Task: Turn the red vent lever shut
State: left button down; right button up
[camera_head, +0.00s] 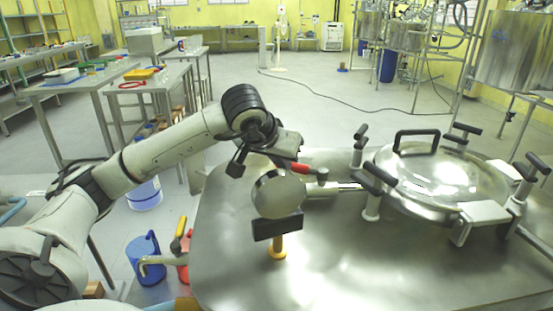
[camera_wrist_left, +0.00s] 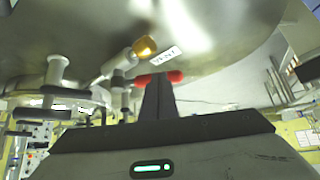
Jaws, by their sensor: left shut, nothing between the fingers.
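The red vent lever (camera_head: 299,168) shows in the head view just below the end of my left arm, on a metal fitting on the steel top. In the left wrist view the red lever (camera_wrist_left: 174,77) shows on both sides of my left gripper's fingertips (camera_wrist_left: 157,82), which cover its middle. My left gripper is shut with nothing between its fingers, right at the lever; I cannot tell whether they touch. In the head view my left gripper (camera_head: 290,152) partly hides the lever's surroundings. A white vent label (camera_wrist_left: 165,55) is beside the lever. My right gripper is not in view.
The steel top (camera_head: 340,250) is clear in front.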

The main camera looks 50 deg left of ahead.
pick_arm(q)
jog(key=shift+w+a+f, duration=0.15)
jog(key=shift+w+f, duration=0.1)
jog(key=shift+w, duration=0.2)
jog(key=shift+a, duration=0.1)
jog(key=shift+w+a+m+h, duration=0.2)
jog(key=shift+m+h, duration=0.1)
jog(key=shift+m, duration=0.1)
